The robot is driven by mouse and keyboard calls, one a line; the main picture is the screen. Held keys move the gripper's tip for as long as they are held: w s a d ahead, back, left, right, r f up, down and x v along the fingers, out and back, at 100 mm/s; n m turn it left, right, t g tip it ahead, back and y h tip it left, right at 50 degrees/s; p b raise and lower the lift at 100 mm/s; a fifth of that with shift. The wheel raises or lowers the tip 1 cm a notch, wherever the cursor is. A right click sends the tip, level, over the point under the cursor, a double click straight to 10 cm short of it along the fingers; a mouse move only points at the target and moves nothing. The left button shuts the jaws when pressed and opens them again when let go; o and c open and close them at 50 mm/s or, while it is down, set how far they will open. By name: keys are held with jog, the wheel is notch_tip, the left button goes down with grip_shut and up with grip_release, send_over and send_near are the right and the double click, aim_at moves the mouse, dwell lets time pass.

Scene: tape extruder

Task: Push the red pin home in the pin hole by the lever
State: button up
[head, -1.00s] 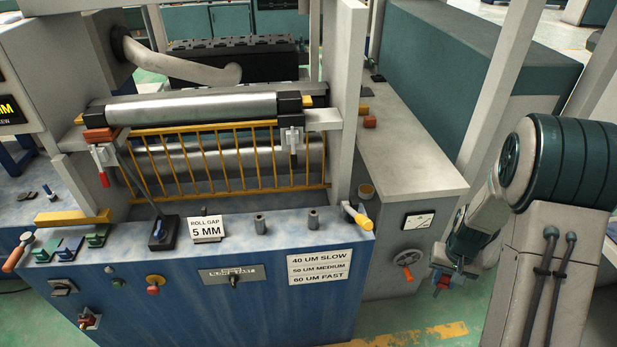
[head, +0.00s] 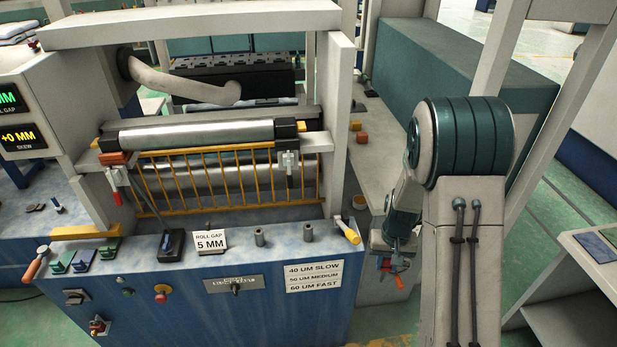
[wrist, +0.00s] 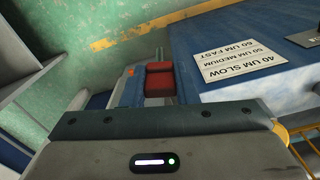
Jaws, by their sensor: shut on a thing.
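My gripper (head: 386,264) hangs low at the right of the blue machine front, beside the orange handwheel. It is shut on the red pin, whose red block-like head (wrist: 159,82) shows between the fingers in the wrist view. The pin's shaft is hard to make out. A lever (head: 170,244) with a dark base and a long slanting rod stands on the blue top, left of the ROLL GAP card. A red-handled part (head: 117,196) hangs at the left end of the rollers. I cannot make out the pin hole, and the pin is well apart from the lever.
The blue machine top (head: 280,262) carries two short grey posts and a yellow-ended handle (head: 348,230) at its right corner. A yellow guard (head: 225,180) fronts the rollers. The green floor (wrist: 75,30) is open beside the machine.

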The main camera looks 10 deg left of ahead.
jog(key=shift+r+p, duration=0.3)
jog(key=shift+r, duration=0.4)
jog(key=s+a+r+n, duration=0.4)
jog(key=s+a+r, duration=0.2)
jog(key=a, duration=0.5)
jog(key=s+a+r+n, duration=0.4)
jog(key=s+a+r, duration=0.2)
jog(key=a+r, duration=0.5)
jog(key=shift+s+a+r+n, duration=0.15)
jog(key=shift+s+a+n, duration=0.15)
jog(key=shift+n, duration=0.1)
